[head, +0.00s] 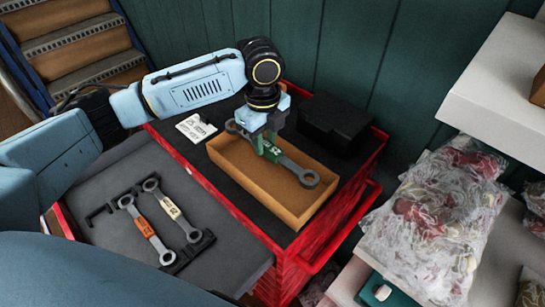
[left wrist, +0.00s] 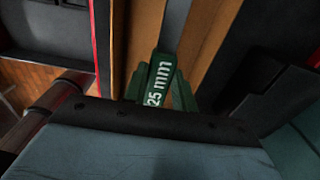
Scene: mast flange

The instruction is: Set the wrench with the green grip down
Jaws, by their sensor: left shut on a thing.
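The wrench with the green grip (head: 272,151) is in my left gripper (head: 264,138), which is shut around the grip and points down. One ring end lies over the inside of the tan open box (head: 238,175); the other is near the box's far-left edge. I cannot tell whether the wrench touches the box floor. In the left wrist view the green grip (left wrist: 160,82) shows the marking "25 mm", with the tan box walls on both sides. My right gripper is not in view.
The box stands on a red tool cart (head: 225,206) beside a black case (head: 334,124) and a white card (head: 196,128). An open grey drawer (head: 112,233) holds an orange-grip wrench (head: 145,228) and a pale-grip wrench (head: 173,210). Plastic bags (head: 430,225) lie at right.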

